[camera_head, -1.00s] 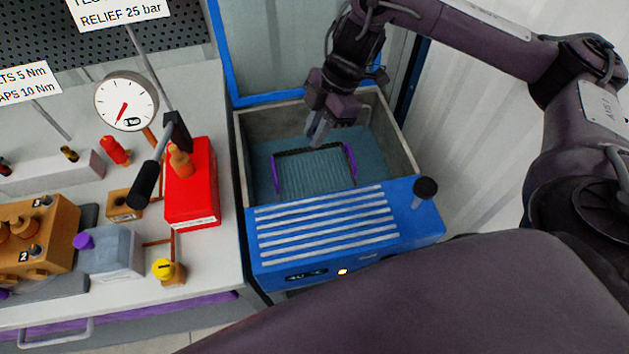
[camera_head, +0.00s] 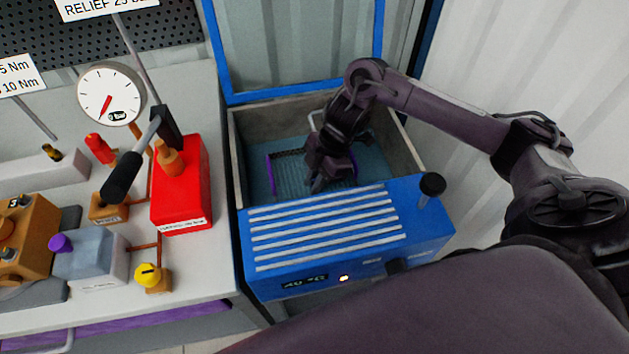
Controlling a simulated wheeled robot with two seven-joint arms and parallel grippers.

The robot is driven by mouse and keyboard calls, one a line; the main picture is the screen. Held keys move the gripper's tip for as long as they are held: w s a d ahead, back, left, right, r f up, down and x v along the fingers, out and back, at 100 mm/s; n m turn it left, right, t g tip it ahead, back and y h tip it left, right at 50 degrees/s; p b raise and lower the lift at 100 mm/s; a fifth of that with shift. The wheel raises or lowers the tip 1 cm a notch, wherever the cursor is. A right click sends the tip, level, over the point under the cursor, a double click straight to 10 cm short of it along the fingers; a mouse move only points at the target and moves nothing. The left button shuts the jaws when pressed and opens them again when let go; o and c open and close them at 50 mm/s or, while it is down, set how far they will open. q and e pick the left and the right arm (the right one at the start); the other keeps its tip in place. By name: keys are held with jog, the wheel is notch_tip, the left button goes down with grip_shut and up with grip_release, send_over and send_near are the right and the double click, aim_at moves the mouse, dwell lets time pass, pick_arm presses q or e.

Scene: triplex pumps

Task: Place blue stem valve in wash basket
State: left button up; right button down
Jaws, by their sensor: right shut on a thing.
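The wash basket (camera_head: 290,172) is a mesh basket with purple handles, sitting inside the open washer tank (camera_head: 238,150). My right gripper (camera_head: 317,186) reaches down over the basket's right part, low in the tank. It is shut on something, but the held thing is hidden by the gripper. I cannot make out a blue stem valve anywhere in view. My left gripper is not in view.
The blue washer front (camera_head: 350,262) with pale slats and a black knob (camera_head: 432,185) borders the tank. The raised lid frame (camera_head: 290,92) stands behind. On the left bench are a red hand pump (camera_head: 182,190), a gauge (camera_head: 110,95) and a grey block (camera_head: 92,256).

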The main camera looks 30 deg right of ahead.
jog(key=shift+f, duration=0.25)
jog(key=c, duration=1.3)
grip_release()
jog(key=shift+f, duration=0.1)
jog(key=shift+c, duration=0.2)
jog(key=p+v, duration=0.2)
jog(key=v, duration=1)
jog(key=shift+p, duration=0.3)
